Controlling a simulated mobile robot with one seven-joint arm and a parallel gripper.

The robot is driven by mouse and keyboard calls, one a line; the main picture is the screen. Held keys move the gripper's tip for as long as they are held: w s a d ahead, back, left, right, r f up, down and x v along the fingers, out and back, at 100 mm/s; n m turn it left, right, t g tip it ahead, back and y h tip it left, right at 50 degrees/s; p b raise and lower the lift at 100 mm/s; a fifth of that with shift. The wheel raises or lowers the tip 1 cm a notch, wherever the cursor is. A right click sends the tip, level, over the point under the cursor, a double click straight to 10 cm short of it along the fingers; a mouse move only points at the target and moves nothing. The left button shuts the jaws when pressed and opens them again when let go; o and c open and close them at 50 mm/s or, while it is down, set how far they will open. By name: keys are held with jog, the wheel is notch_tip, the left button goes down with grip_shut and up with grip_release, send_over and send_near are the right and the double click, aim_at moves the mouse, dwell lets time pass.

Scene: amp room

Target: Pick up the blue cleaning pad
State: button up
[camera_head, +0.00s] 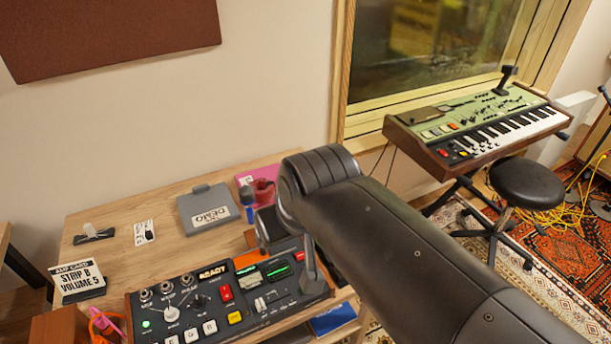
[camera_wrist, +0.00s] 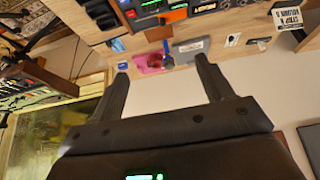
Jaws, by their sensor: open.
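Several blue things show, and I cannot tell for certain which is the cleaning pad. In the head view a flat blue item (camera_head: 333,318) lies at the lower right, beside the control console. In the wrist view, a blue piece (camera_wrist: 117,45) and a small blue piece (camera_wrist: 122,66) lie near the table's right end, left of the pink item; my arm hides that area in the head view. My gripper (camera_head: 290,266) is open and empty, seen in front of the console in the head view. Its two spread fingers also show in the wrist view (camera_wrist: 161,66).
The console (camera_head: 190,305) fills the table's front. A grey demo box (camera_head: 208,208), a pink item (camera_head: 262,172) with a dark red object, and a label card (camera_head: 77,281) stand on the wooden table (camera_head: 110,225). A keyboard (camera_head: 480,125) and stool (camera_head: 526,182) are at right.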

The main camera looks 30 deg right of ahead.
jog(key=w+d+f, duration=0.1)
jog(key=w+d, duration=0.3)
jog(key=w, duration=0.5)
jog(key=w+d+f+g, duration=0.1)
jog(key=w+d+f, duration=0.15)
jog(key=w, duration=0.55)
jog(key=w+d+f, duration=0.1)
jog(key=w+d, duration=0.3)
jog(key=w, duration=0.5)
jog(key=w+d+f, duration=0.5)
jog(key=f, duration=0.3)
jog(key=w+d+f, duration=0.5)
jog(key=d+f, duration=0.1)
jog(key=f, duration=0.2)
jog(key=w+d+f, duration=0.6)
jog(key=f, duration=0.3)
jog(key=shift+w+d, duration=0.1)
jog(key=shift+d, duration=0.1)
jog(key=shift+w+a+x, duration=0.1)
jog(key=shift+x, duration=1.3)
jog(key=shift+w+a+x, duration=0.1)
jog(key=shift+x, duration=1.25)
jog(key=shift+r, duration=0.1)
jog(key=shift+c, duration=0.4)
jog(key=c, duration=0.9)
